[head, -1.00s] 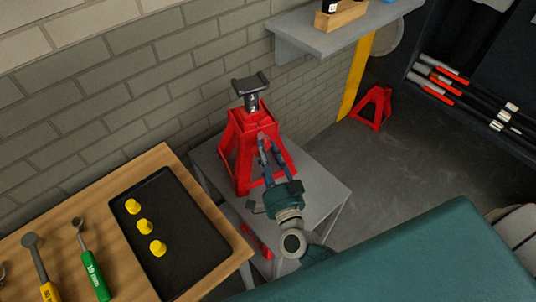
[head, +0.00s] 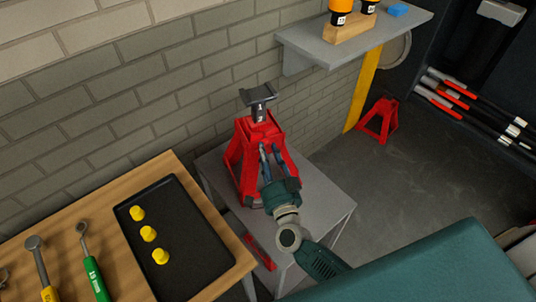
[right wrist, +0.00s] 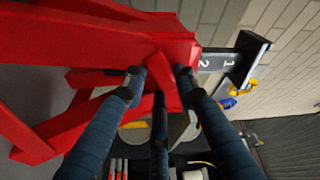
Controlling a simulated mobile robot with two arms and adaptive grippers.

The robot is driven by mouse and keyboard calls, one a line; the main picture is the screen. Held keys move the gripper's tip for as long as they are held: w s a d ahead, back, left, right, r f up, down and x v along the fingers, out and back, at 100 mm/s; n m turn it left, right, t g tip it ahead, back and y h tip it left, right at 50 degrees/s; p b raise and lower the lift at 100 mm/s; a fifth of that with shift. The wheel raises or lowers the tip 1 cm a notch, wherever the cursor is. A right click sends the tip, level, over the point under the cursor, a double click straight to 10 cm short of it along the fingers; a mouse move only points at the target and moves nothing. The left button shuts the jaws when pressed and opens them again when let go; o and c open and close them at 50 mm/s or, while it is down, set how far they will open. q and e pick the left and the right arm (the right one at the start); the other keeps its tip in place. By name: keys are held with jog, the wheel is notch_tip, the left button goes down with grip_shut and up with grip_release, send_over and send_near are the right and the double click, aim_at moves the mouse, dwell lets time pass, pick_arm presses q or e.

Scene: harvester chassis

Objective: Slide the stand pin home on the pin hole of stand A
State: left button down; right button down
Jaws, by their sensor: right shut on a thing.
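Stand A, a red jack stand (head: 243,152) with a grey post and saddle (head: 258,96), stands upright on a small grey table. Its red frame (right wrist: 100,40) fills the upper left of the right wrist view, beside the post marked 1 and 2 (right wrist: 214,62). My right gripper (head: 270,153) is at the stand's upper front. In the right wrist view its fingertips (right wrist: 160,78) are close together at the red frame. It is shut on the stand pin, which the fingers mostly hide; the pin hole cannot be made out. My left gripper is not in view.
The grey table (head: 318,200) has free room right of the stand. A wooden bench (head: 85,210) at left bears a black tray (head: 200,235) with yellow pieces, and tools. A wall shelf (head: 370,40) overhangs behind right. A teal surface (head: 430,270) lies front right.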

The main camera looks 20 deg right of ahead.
jog(key=shift+w, duration=0.4)
jog(key=c, duration=1.3)
grip_release()
jog(key=shift+s, duration=0.1)
jog(key=shift+f, duration=0.1)
